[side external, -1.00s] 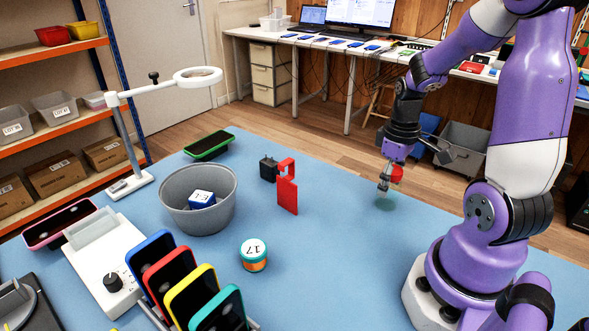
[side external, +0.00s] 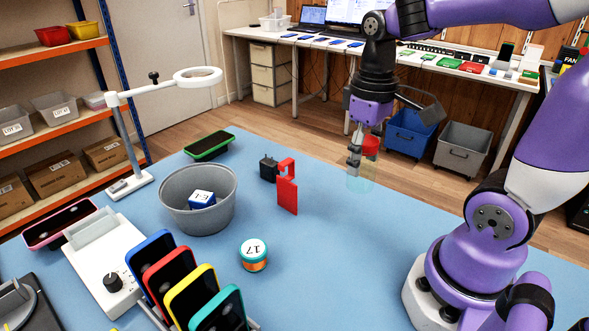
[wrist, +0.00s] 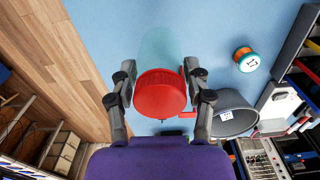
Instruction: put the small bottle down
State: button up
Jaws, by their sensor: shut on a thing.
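The small bottle has a red cap (side external: 371,146) and a clear, greenish body (side external: 361,180). My gripper (side external: 354,158) is shut on it near the cap, with the body pointing down over the far right part of the blue table. I cannot tell whether its base touches the table. In the wrist view the red cap (wrist: 160,93) sits between the two fingers of my gripper (wrist: 159,80), and the clear body (wrist: 158,48) shows beyond it.
The blue table (side external: 330,250) is clear around and in front of the bottle. A red stand (side external: 287,195) and a black charger (side external: 268,168) are to its left.

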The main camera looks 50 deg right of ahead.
jog(key=w+d+n, duration=0.1)
jog(key=w+d, duration=0.7)
jog(key=w, duration=0.3)
jog(key=f, duration=1)
jog(key=shift+w+d+f, duration=0.25)
jog(key=shift+w+d, duration=0.1)
jog(key=shift+f, duration=0.1)
jog(key=o, duration=1.2)
